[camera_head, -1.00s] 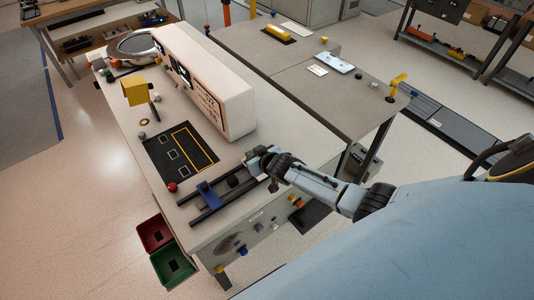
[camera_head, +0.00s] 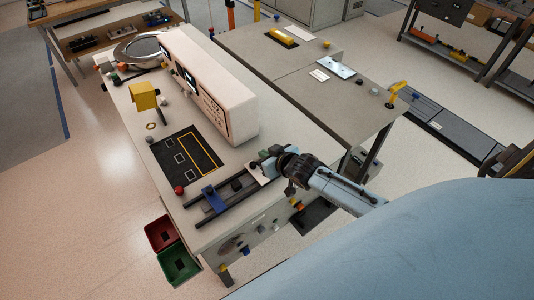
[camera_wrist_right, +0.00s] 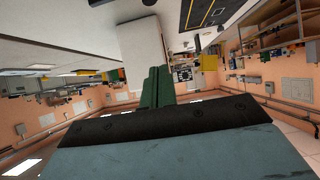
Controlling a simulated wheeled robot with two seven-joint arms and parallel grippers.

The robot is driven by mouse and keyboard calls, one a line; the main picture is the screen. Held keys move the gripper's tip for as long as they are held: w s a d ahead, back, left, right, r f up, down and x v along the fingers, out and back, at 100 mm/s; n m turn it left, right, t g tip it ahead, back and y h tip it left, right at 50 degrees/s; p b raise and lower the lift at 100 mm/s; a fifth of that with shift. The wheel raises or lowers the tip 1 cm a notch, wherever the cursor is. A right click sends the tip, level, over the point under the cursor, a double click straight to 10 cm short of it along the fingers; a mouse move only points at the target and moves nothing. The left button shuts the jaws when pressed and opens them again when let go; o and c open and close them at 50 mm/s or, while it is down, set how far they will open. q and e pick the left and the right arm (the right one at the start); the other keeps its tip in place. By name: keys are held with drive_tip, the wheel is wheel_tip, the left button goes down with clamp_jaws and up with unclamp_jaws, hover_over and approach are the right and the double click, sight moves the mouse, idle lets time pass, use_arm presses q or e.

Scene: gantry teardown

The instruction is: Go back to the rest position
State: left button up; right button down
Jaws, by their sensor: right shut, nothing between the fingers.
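My right gripper (camera_head: 268,160) is over the near right edge of the workbench (camera_head: 218,236), beside the end of the dark rail assembly (camera_head: 222,203). Its arm comes in from the right. In the right wrist view its fingers (camera_wrist_right: 157,88) are together with nothing between them. A blue block (camera_head: 215,199) sits on the rails, and a small dark block is further along them. In the head view my own arm partly covers the bench edge. My left gripper does not show in any view.
A black mat with yellow outlines (camera_head: 187,154) lies on the bench, with a long white instrument box (camera_head: 210,85) behind it. A yellow block on a stand (camera_head: 144,96) is at left. Red (camera_head: 161,233) and green (camera_head: 179,264) bins hang at the front. A grey table (camera_head: 300,79) stands behind.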

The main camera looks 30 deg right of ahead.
drive_tip(key=shift+s+r, duration=0.3)
drive_tip(key=shift+r, duration=0.05)
